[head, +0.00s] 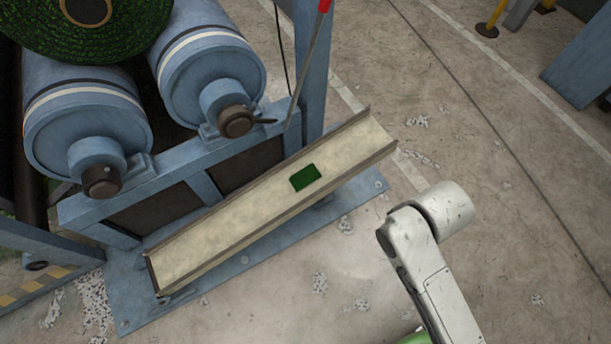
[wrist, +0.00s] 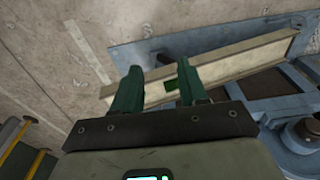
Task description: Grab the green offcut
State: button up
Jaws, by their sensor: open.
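The green offcut (head: 305,178) is a small dark green rectangle lying flat in a long cream tray (head: 215,235) with raised brown edges. It lies right of the tray's middle in the head view. In the wrist view the offcut (wrist: 171,85) shows between the two green fingers of my gripper (wrist: 158,80), close to the right finger, which may hide part of it. My gripper is open and empty, apart from the offcut and seen against the tray beyond. The fingers are out of view in the head view, where only part of my arm shows.
Blue rollers (head: 210,60) and a green turf roll (head: 75,25) stand behind the tray on a blue frame (head: 313,80). A rod with a red handle (head: 324,5) leans by the post. Open concrete floor (head: 480,120) lies to the right.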

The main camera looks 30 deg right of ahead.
aim_at(300, 179)
jog(key=i+j+z, duration=0.6)
jog(key=i+j, duration=0.15)
jog(key=j, duration=0.2)
